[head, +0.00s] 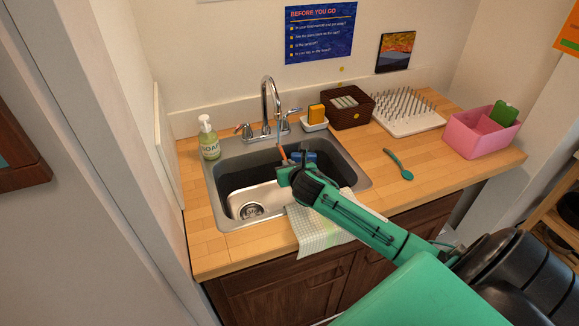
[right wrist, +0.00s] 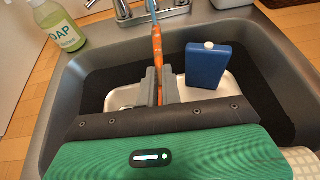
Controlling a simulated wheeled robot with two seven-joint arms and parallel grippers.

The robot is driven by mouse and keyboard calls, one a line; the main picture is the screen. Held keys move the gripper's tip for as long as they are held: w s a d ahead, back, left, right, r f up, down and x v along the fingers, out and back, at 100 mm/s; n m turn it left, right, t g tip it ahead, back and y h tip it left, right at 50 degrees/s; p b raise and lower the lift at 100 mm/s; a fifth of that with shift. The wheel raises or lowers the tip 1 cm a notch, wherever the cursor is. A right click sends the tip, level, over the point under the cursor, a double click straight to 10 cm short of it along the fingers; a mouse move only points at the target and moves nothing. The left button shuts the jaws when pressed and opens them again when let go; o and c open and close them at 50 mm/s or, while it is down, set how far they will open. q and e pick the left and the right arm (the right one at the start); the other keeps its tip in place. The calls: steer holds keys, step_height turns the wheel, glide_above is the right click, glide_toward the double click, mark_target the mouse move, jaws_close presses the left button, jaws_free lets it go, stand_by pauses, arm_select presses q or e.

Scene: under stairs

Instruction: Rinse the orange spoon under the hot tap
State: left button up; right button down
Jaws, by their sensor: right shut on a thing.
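My right gripper (head: 287,168) is over the sink basin, shut on the orange spoon (right wrist: 157,55). In the right wrist view the spoon points away from the fingers (right wrist: 157,88) toward the tap. The chrome tap (head: 268,95) stands at the back of the sink (head: 222,203), with a handle on each side. A thin bluish streak (head: 279,131), like running water, hangs below the spout and meets the spoon's far end; it also shows in the right wrist view (right wrist: 152,8). My left gripper is out of view.
A blue bottle (right wrist: 207,66) with a white cap stands in the basin right of the spoon. A soap bottle (head: 208,138) is left of the sink. A cloth (head: 315,232) hangs over the front edge. A green spoon (head: 398,163) and drying rack (head: 408,112) are right.

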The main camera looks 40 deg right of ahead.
steer(key=shift+d+r, duration=0.1)
steer(key=shift+d, duration=0.1)
stand_by(0.4)
steer(key=shift+s+d+p, duration=0.1)
steer(key=shift+p, duration=0.25)
steer(key=shift+s+d, duration=0.1)
steer(key=shift+d, duration=0.2)
steer(key=shift+a, duration=0.15)
steer(key=shift+w+a+p, duration=0.2)
steer(key=shift+a+p, duration=0.25)
steer(key=shift+p, duration=0.1)
steer(key=shift+d, duration=0.15)
steer(key=shift+s+d+p, duration=0.25)
steer(key=shift+d+p, duration=0.2)
steer(key=shift+w+a, duration=0.1)
